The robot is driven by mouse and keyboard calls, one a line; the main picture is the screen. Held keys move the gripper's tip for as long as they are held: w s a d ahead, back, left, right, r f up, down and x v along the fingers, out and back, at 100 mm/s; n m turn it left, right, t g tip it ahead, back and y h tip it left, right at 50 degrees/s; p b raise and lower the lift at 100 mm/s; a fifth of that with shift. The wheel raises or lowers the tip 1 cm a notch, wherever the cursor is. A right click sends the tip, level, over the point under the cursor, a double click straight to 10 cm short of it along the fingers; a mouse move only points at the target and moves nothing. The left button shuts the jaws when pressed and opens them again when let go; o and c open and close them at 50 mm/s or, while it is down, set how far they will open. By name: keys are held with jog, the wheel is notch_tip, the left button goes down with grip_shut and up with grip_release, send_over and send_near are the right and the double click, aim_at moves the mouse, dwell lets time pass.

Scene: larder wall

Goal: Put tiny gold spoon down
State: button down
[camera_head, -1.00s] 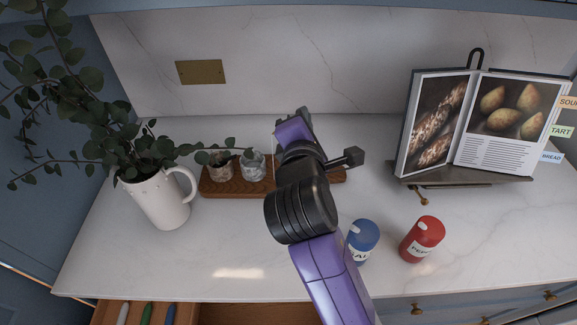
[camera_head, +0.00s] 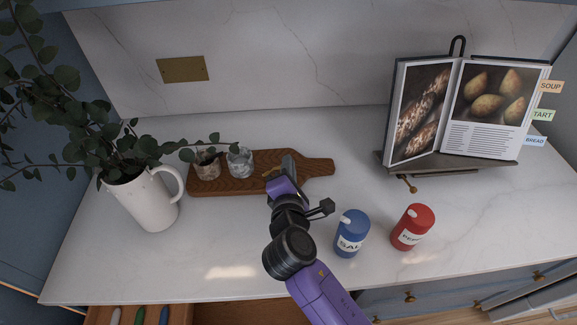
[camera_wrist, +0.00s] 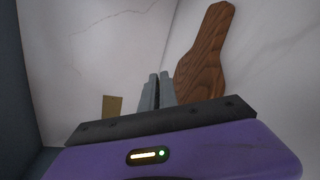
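A small gold-coloured sliver, seemingly the tiny gold spoon (camera_head: 269,173), shows just left of my gripper in the head view, over the wooden board (camera_head: 318,168). I cannot tell whether it lies on the board or is held. My gripper (camera_head: 289,162) is above the right half of the board. In the wrist view its two grey fingers (camera_wrist: 160,91) stand close together with a narrow dark gap. No spoon shows between them there; the purple housing hides what is below.
Two small glass jars (camera_head: 239,163) (camera_head: 207,165) stand on the board's left part. A white jug with leafy branches (camera_head: 146,202) is at the left. Blue (camera_head: 351,236) and red (camera_head: 412,229) canisters stand right of my arm. A cookbook on a stand (camera_head: 468,115) is at the back right.

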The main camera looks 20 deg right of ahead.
jog(key=shift+f, duration=0.2)
jog(key=shift+f, duration=0.1)
jog(key=c, duration=1.6)
grip_release()
jog(key=shift+c, duration=0.2)
jog(key=shift+r, duration=0.25)
jog(key=b+v, duration=0.1)
jog(key=v, duration=1.1)
jog(key=shift+b, duration=0.3)
